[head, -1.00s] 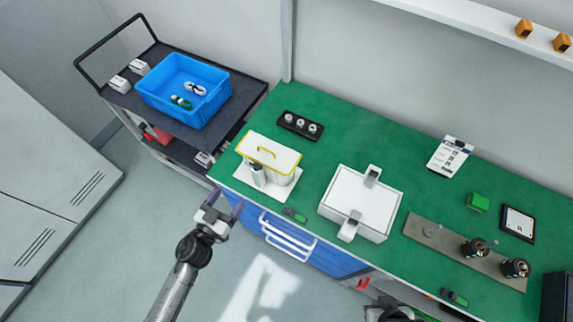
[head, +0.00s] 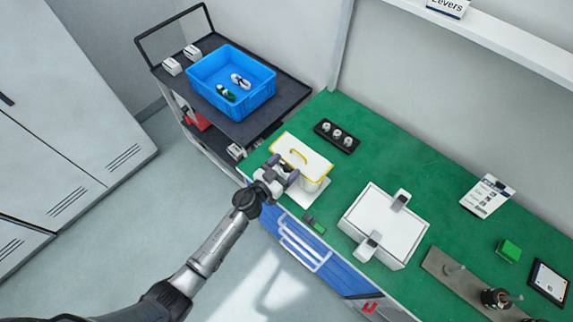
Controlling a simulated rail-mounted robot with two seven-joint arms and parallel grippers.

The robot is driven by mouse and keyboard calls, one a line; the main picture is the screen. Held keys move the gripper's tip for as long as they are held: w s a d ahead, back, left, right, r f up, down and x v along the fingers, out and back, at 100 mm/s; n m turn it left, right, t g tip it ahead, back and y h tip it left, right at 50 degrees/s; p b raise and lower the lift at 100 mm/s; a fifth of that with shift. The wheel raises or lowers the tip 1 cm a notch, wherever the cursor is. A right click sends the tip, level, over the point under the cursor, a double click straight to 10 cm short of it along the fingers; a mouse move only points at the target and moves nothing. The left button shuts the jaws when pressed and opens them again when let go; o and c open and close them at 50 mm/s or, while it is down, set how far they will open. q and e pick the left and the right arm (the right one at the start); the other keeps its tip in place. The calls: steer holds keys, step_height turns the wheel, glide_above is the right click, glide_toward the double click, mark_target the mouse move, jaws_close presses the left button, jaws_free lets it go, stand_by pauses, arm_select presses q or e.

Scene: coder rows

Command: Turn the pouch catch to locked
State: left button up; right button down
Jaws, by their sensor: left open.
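The gripper covers the near side of the pouch, so the catch is hidden. My right gripper is out of view.
A small green and dark device (head: 314,223) lies at the bench's front edge. A white box with two grey clasps (head: 381,222) stands to the right. A black tray with several knobs (head: 337,135) lies behind. A blue crate (head: 250,97) sits on the cart at left.

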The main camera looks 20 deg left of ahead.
arm_select(q)
steer(key=shift+w+d, duration=0.15)
steer(key=shift+w, duration=0.2)
steer(key=shift+c, duration=0.4)
